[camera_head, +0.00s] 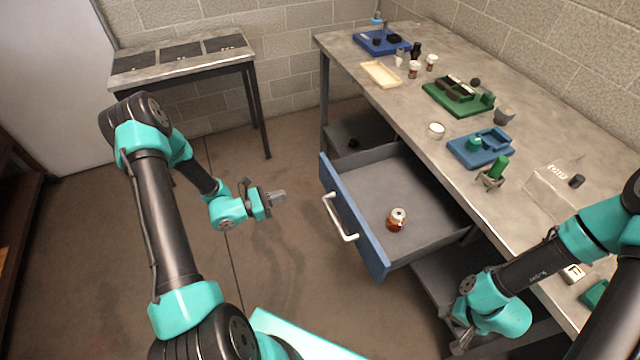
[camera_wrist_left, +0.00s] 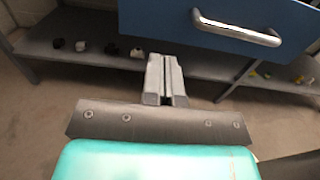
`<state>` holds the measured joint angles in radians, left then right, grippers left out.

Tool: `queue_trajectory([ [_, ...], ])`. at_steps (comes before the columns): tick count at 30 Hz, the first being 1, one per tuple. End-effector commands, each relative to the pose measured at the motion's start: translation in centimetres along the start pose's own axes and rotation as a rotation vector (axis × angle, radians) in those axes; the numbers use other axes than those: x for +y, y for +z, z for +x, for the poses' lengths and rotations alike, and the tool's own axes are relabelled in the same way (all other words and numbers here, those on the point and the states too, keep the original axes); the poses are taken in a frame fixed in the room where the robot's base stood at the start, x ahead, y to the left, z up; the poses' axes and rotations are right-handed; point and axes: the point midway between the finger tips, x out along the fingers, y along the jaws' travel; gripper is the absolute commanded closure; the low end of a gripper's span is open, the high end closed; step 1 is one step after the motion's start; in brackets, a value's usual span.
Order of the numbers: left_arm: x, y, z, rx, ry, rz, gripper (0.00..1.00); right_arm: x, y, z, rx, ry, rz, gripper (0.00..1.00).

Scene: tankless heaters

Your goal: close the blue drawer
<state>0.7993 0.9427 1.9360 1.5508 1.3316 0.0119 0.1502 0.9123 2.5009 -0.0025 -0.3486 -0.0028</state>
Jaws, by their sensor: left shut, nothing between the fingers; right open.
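The blue drawer (camera_head: 352,214) under the workbench is pulled out, with its grey inside showing. It has a silver bar handle (camera_head: 340,217) on its blue front. A small brown bottle with a white cap (camera_head: 397,219) stands inside the drawer. My left gripper (camera_head: 279,197) is shut and empty, in front of the drawer and left of the handle, apart from it. In the left wrist view my left gripper (camera_wrist_left: 165,80) points toward the bench, with the drawer front (camera_wrist_left: 215,28) and handle (camera_wrist_left: 236,28) above and to the right. My right gripper (camera_head: 458,335) is open at the lower right, below the bench edge.
The workbench (camera_head: 400,106) carries a blue tray (camera_head: 480,148), a green tray (camera_head: 458,97), a beige tray (camera_head: 380,74) and small bottles. A lower shelf (camera_wrist_left: 90,56) holds small items. A side table (camera_head: 180,57) stands at the back left. The floor left of the drawer is clear.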

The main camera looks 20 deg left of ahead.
Motion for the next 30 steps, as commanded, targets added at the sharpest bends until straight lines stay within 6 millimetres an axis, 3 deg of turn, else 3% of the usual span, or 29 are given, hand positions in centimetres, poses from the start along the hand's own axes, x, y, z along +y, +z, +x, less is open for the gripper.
queue_trajectory([
  [5, -0.1, 0.0, 0.3, 0.001, -0.002, 0.0, 1.0, 0.0, 0.0, 0.0, 0.0, 0.0, 0.0, 0.57],
  [11, -0.1, 0.0, 2.2, 0.002, -0.005, 0.001, 1.0, 0.0, 0.0, 0.0, 0.0, 0.0, 0.0, 0.57],
  [30, -0.2, 0.0, 12.5, 0.001, -0.005, 0.001, 1.0, 0.0, 0.0, 0.0, 0.0, 0.0, 0.0, 0.57],
])
